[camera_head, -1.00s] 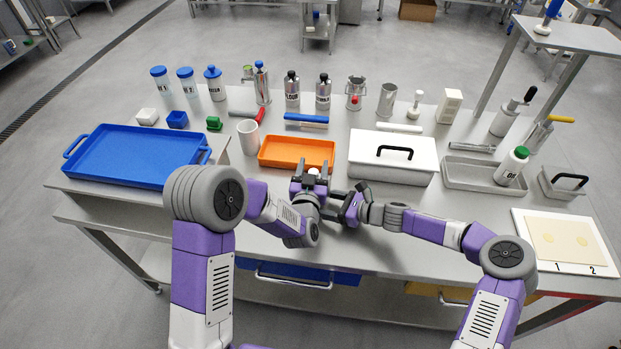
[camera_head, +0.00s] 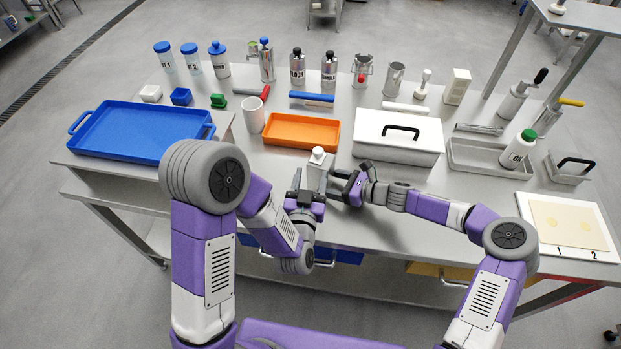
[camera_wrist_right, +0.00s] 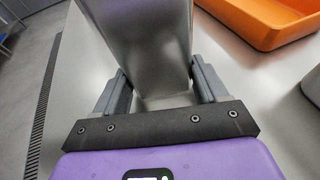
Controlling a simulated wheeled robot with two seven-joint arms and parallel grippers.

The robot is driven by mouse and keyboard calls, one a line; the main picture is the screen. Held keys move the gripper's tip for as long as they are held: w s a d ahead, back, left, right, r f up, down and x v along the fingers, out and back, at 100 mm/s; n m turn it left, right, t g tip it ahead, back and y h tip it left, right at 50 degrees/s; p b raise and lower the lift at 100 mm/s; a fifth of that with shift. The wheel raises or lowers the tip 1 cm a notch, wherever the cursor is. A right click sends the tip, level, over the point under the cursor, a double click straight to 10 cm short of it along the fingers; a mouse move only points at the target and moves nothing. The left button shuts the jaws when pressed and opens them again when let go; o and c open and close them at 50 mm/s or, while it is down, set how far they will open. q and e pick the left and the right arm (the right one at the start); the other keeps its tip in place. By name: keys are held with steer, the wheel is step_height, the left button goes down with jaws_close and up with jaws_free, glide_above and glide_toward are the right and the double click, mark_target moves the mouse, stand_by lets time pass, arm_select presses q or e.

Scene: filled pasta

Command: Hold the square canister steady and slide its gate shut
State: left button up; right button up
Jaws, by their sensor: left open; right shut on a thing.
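The square canister (camera_head: 316,174) is a grey metal box with a white cap on top. It stands upright near the table's front edge, in front of the orange tray. My right gripper (camera_head: 337,183) comes from the right and is shut on the canister's body. In the right wrist view the canister (camera_wrist_right: 146,45) sits between the two fingers of that gripper (camera_wrist_right: 160,92). My left gripper (camera_head: 307,190) is open at the canister's front left, close to it. Whether it touches the canister I cannot tell. The gate cannot be made out.
The orange tray (camera_head: 300,145) lies just behind the canister. A white lidded box (camera_head: 395,150) stands to the right and a white cup (camera_head: 252,118) behind left. A blue tray (camera_head: 85,148) is at far left.

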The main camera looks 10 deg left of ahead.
steer(key=o, duration=1)
steer(key=shift+d, duration=0.1)
